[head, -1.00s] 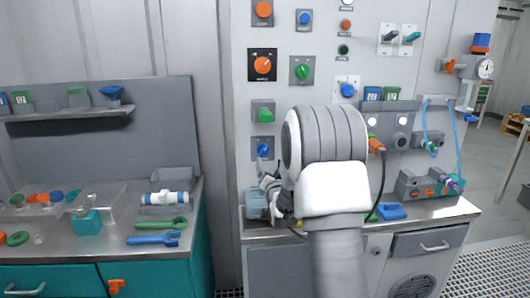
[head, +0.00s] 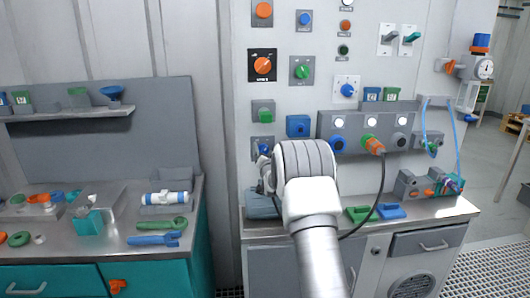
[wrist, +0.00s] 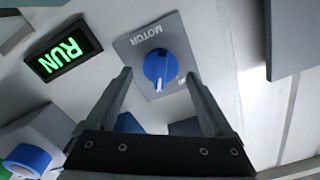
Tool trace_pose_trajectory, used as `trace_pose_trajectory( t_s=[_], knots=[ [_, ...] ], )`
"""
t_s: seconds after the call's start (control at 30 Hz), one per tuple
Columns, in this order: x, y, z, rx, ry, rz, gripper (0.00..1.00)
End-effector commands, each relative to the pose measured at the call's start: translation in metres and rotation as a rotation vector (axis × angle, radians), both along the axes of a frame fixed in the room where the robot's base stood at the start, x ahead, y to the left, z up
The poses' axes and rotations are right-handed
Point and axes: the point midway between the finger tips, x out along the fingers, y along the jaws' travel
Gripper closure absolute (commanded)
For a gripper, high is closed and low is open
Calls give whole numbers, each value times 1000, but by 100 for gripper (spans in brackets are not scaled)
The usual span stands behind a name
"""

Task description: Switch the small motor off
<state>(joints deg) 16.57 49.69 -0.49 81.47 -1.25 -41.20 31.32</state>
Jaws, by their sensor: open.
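The motor switch is a blue round knob (wrist: 159,66) on a grey plate marked MOTOR (wrist: 143,29) in the wrist view. Its white pointer line faces toward my gripper, near a small marking that I cannot read clearly. In the head view the blue knob (head: 263,149) shows low on the wall panel, partly covered. My gripper (wrist: 160,80) is open, with its fingertips apart on either side of the knob and nothing clearly held. I cannot tell whether the fingers touch it. A display (wrist: 67,49) beside the plate is lit green and reads RUN.
In the head view, an orange knob (head: 263,65), a green knob (head: 302,72) and a blue knob (head: 347,90) sit higher on the panel. An orange plug (head: 373,145) with a black cable is close to my arm on the right. The steel counter (head: 430,209) lies below.

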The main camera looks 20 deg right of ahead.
Motion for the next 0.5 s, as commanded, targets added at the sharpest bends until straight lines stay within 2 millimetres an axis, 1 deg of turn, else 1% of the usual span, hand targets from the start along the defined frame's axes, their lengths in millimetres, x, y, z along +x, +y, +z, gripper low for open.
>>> trace_pose_trajectory(
  t_s=[0.33, 0.37, 0.5],
  knots=[
    [3, -1, 0, 0, 1, 1, 14],
    [3, -1, 0, 0, 1, 1, 17],
    [3, -1, 0, 0, 1, 1, 42]
  ],
)
